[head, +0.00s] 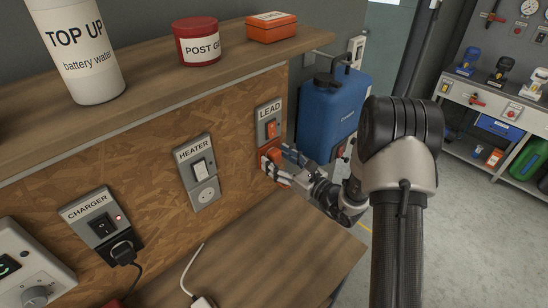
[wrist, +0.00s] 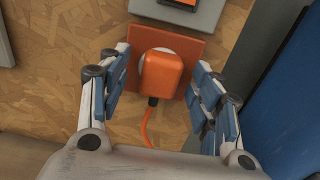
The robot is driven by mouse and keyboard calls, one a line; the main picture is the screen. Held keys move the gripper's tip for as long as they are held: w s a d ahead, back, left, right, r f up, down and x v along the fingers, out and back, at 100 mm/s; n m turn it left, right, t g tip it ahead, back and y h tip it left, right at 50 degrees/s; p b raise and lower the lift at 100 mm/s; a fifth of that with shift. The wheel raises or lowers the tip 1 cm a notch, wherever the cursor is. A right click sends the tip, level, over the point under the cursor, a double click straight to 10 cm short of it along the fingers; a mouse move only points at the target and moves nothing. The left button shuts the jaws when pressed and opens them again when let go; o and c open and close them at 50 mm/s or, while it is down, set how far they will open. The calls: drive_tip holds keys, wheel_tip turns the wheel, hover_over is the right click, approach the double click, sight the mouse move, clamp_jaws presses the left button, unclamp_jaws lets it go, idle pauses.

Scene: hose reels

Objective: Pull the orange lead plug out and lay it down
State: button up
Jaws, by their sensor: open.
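The orange plug (wrist: 160,76) sits in the round socket of the orange plate (wrist: 190,50) on the chipboard panel. Its orange cord (wrist: 147,125) hangs down from it in the wrist view. My gripper (wrist: 160,82) is open, with one blue-padded finger on each side of the plug and a gap on both sides. In the head view my gripper (head: 280,164) is at the panel under the LEAD label, and its fingers hide much of the plug there. The LEAD switch (head: 271,129) is orange and sits just above the plate.
The HEATER outlet (head: 205,191) is left of the plug and empty. The CHARGER outlet (head: 110,235) holds a black plug. A blue tank (head: 325,115) stands close on the right. The wooden bench top (head: 270,255) below has clear room, with a white plug (head: 202,302) near its front.

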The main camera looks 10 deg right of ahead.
drive_tip(key=shift+c, duration=0.3)
idle(0.4)
clamp_jaws()
idle(0.6)
drive_tip(key=shift+v, duration=3)
drive_tip(key=s+a+f+m+h, duration=0.1)
drive_tip(key=s+a+f, duration=0.1)
drive_tip(key=s, duration=0.7)
drive_tip(key=shift+a+f+t, duration=0.15)
drive_tip(key=shift+f+t, duration=0.25)
drive_tip(key=shift+f, duration=0.25)
